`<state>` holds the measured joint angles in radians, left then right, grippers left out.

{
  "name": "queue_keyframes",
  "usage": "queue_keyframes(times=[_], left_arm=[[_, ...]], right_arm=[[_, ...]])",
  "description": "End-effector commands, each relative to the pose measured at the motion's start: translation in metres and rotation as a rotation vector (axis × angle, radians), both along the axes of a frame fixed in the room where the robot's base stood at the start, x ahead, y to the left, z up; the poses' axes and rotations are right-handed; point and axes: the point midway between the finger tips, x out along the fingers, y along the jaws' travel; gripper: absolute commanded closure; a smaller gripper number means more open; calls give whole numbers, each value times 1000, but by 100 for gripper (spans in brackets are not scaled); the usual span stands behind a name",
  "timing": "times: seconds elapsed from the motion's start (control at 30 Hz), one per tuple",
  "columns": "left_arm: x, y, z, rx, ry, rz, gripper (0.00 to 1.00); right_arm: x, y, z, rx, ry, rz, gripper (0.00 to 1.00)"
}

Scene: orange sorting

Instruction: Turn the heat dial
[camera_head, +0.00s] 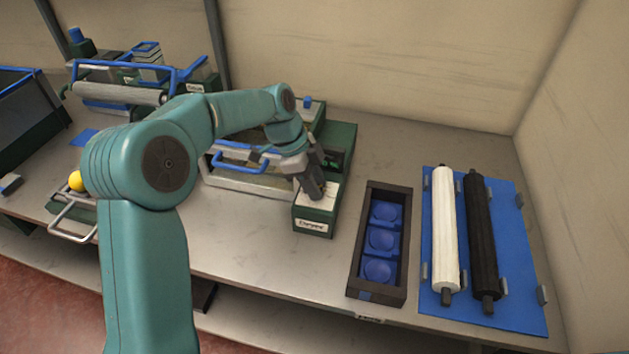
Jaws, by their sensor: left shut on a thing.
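A dark green control box (328,208) with a light top face and a white label on its front stands at the middle of the table. My left arm reaches over from the left, and my left gripper (318,192) points down onto the box's light top. Its fingers are shut on the heat dial there, which the fingers almost wholly hide. Which way the dial points cannot be seen. My right gripper is not in view.
Right of the box are a dark tray (366,279) with blue round cups and a blue mat (513,309) with a white and a black roller. A blue-handled machine (240,183) stands left of the box, partly behind my arm. A yellow ball (75,181) is far left.

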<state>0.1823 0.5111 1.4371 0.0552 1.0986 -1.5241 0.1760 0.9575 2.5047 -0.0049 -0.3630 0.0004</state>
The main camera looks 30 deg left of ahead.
Motion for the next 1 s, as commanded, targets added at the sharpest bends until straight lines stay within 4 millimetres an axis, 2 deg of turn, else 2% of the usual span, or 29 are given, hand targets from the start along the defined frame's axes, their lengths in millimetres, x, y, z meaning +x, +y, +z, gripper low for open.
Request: queue_keyframes(times=[0.6,1.0], left_arm=[[4,0,2,2,2,-562,100],[5,0,0,3,0,-772,100]], right_arm=[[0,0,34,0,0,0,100],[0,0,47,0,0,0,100]])
